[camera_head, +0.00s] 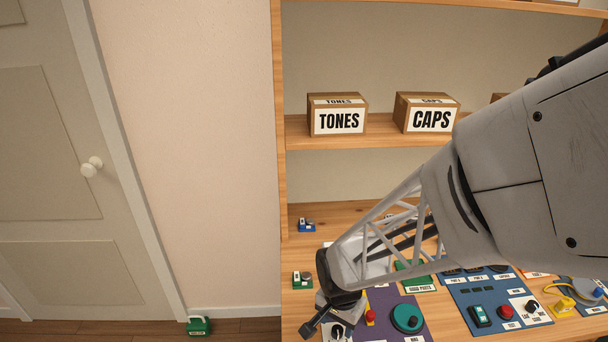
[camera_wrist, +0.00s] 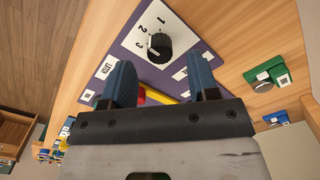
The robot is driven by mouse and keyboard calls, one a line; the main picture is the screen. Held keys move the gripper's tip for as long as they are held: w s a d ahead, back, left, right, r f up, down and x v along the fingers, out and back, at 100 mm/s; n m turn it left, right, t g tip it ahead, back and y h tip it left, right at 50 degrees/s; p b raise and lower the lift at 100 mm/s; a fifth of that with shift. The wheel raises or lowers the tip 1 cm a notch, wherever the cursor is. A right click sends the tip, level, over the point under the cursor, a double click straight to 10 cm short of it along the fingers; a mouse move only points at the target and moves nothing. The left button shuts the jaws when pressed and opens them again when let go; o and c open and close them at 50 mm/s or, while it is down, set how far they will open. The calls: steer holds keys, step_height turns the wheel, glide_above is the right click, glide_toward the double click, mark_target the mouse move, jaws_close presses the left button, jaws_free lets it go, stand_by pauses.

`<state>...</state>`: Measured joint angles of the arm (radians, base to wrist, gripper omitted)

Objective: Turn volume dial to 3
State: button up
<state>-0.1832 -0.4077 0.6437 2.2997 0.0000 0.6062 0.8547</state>
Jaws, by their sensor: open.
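A black dial (camera_wrist: 156,48) sits on a white plate (camera_wrist: 134,33) marked 1, 2 and 3 in the wrist view. The plate is on a purple panel (camera_wrist: 207,65). Which number the dial's mark faces is too small to tell. My gripper (camera_wrist: 161,72) is open, with its two blue fingers apart. The dial shows ahead of the gap between the fingers, and nothing is held. In the head view, my gripper (camera_head: 325,318) is low over the left end of the purple panel (camera_head: 378,308) and partly covers the dial (camera_head: 337,331).
A blue panel (camera_head: 480,298) with buttons lies to the right. Small green (camera_head: 302,279) and blue (camera_head: 306,225) items stand on the wooden desk. Boxes labelled TONES (camera_head: 338,116) and CAPS (camera_head: 426,113) are on the shelf.

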mark_target(337, 330)
steer(key=shift+f, duration=1.65)
steer(key=c, duration=0.9)
